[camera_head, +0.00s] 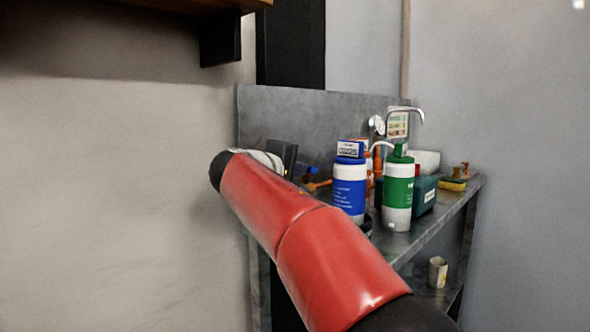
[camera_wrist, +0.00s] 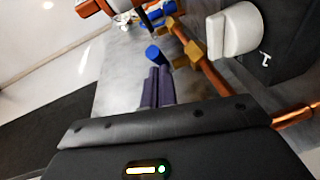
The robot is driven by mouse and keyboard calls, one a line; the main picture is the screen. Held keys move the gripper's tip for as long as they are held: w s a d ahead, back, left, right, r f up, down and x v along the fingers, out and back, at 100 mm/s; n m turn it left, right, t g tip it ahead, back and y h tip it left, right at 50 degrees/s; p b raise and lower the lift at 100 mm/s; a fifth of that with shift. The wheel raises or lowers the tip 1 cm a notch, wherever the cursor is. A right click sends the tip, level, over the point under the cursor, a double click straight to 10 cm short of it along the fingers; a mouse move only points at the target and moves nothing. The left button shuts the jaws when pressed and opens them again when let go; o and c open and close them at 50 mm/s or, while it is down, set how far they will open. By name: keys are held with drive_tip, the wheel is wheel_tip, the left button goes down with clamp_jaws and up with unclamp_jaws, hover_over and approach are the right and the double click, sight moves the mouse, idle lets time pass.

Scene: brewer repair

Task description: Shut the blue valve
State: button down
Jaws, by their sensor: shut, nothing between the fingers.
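A blue valve knob (camera_wrist: 153,53) sits on a brass fitting (camera_wrist: 189,53) on a copper pipe in the wrist view. My gripper (camera_wrist: 157,72) is shut and empty, with its two dark fingers side by side just below the knob. I cannot tell whether the fingertips touch it. In the head view a small blue part (camera_head: 313,170) shows beyond my wrist, beside an orange-brown pipe (camera_head: 319,185). My red arm hides much of that area, and the fingertips do not show clearly there.
A second blue part (camera_wrist: 169,8) is farther along the pipe. A white rounded block (camera_wrist: 236,30) stands beside the pipe. On the metal counter (camera_head: 421,236) stand a blue-labelled bottle (camera_head: 349,187), a green-labelled bottle (camera_head: 398,190) and a sponge (camera_head: 452,185). A wall (camera_head: 110,180) is at left.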

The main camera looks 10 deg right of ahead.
drive_tip(key=shift+s+d, duration=0.15)
drive_tip(key=shift+d, duration=0.2)
idle(0.3)
drive_tip(key=shift+s+d+b, duration=0.15)
drive_tip(key=shift+d+b, duration=0.5)
drive_tip(key=shift+d, duration=0.05)
drive_tip(key=shift+d+b, duration=0.35)
drive_tip(key=shift+d, duration=0.7)
drive_tip(key=shift+d+r, duration=0.1)
drive_tip(key=shift+s, duration=0.15)
